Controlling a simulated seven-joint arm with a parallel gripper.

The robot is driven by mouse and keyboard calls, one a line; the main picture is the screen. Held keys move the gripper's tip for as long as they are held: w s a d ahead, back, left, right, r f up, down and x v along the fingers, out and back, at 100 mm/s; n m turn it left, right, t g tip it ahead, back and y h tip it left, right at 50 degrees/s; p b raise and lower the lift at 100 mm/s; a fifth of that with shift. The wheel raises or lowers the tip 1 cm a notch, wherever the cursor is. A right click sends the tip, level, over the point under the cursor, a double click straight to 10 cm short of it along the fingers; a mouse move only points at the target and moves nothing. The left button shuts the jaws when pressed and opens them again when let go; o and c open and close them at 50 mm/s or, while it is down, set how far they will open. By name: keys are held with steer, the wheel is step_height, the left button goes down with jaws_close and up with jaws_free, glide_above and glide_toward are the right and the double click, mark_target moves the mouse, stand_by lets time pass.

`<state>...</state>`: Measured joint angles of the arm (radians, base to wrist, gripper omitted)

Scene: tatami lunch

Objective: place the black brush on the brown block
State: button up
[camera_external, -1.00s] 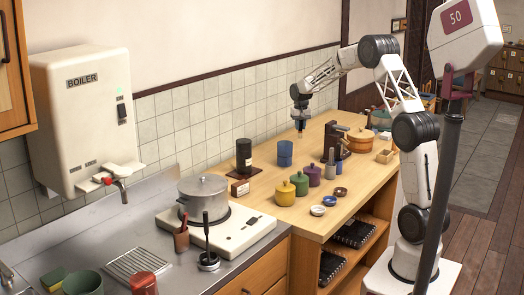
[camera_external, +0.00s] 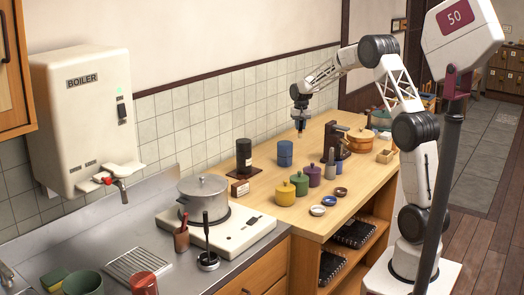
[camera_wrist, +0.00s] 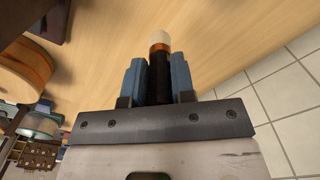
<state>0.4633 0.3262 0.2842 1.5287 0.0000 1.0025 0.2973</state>
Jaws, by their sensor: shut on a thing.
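My gripper (camera_wrist: 158,80) is shut on the black brush (camera_wrist: 159,68), whose dark handle sits between the two blue-grey fingers. Its copper band and cream tip point away from the wrist. In the outside view my gripper (camera_external: 300,124) hangs above the back part of the wooden counter, pointing down, with the brush too small there to make out clearly. A small dark brown block (camera_external: 240,188) with a pale label stands on the counter at its left end, in front of a black canister. My gripper is to the right of it and higher, well apart from it.
The black canister (camera_external: 244,156) and blue stacked cups (camera_external: 285,154) stand near the wall. Yellow (camera_external: 285,194), green and purple pots stand toward the front, with small dishes. A dark grinder-like thing (camera_external: 335,139) and wooden tub (camera_external: 360,142) are right.

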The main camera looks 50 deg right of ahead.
step_height(320, 180, up, 6)
steer(key=shift+a+r, duration=0.15)
steer(key=s+a, duration=0.2)
steer(key=a, duration=1.1)
steer(key=s+a, duration=0.2)
steer(key=a, duration=1.1)
steer(key=s+a, duration=0.7)
steer(key=a, duration=0.5)
steer(key=s+a, duration=0.7)
steer(key=a, duration=0.5)
steer(key=f, duration=0.5)
steer(key=shift+w+d+f, duration=0.1)
steer(key=shift+d+f, duration=0.1)
steer(key=shift+d, duration=0.1)
